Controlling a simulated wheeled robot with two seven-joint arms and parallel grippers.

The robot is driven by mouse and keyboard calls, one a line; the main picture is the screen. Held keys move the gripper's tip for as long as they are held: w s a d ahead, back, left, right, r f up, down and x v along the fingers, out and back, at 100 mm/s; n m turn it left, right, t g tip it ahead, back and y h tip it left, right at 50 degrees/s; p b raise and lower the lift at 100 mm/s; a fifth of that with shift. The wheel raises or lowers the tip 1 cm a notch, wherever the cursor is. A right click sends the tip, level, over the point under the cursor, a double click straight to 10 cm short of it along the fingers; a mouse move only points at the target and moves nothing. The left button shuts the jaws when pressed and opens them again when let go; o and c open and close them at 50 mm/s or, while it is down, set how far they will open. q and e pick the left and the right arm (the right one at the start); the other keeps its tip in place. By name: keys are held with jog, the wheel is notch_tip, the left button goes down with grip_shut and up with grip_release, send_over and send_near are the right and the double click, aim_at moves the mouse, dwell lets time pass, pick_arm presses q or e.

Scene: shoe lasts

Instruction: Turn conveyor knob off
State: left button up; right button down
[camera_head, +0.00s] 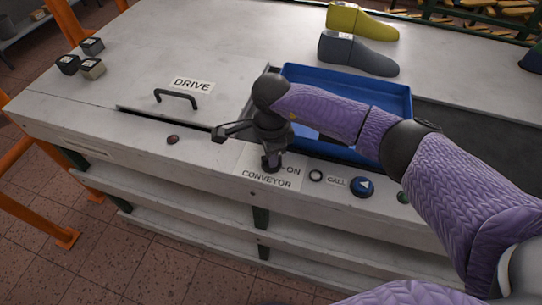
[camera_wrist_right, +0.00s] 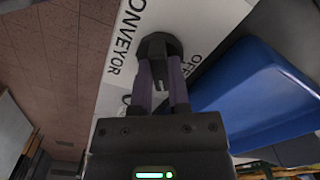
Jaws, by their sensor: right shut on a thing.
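The conveyor knob is a dark round knob (camera_wrist_right: 160,46) on the white CONVEYOR label plate (camera_head: 268,184) at the table's front edge. My right gripper (camera_wrist_right: 160,88) points down at it, its two purple-grey fingers shut on the knob's raised grip. In the head view the right gripper (camera_head: 271,163) covers most of the knob. The word ON shows to its right in the head view; lettering that looks like OFF shows beside the knob in the wrist view. The direction the knob points is unclear. My left gripper is not in view.
A blue tray (camera_head: 398,98) lies behind my right arm. A DRIVE panel handle (camera_head: 177,96) stands up at left. Yellow (camera_head: 362,21) and grey (camera_head: 358,54) shoe lasts stand at the back.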

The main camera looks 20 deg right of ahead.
jog(key=n+b, duration=0.2)
jog(key=n, duration=0.1)
jog(key=shift+f+n, duration=0.15)
jog(key=shift+n, duration=0.25)
jog(key=n+b, duration=0.3)
jog(key=n, duration=0.1)
jog(key=shift+n+b, duration=0.65)
jog(key=shift+n, duration=0.65)
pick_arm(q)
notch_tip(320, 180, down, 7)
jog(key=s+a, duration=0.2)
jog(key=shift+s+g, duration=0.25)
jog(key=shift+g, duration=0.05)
pick_arm(e)
jog(key=shift+n, duration=0.5)
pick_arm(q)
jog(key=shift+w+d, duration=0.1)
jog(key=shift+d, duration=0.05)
pick_arm(e)
jog(key=shift+r, duration=0.2)
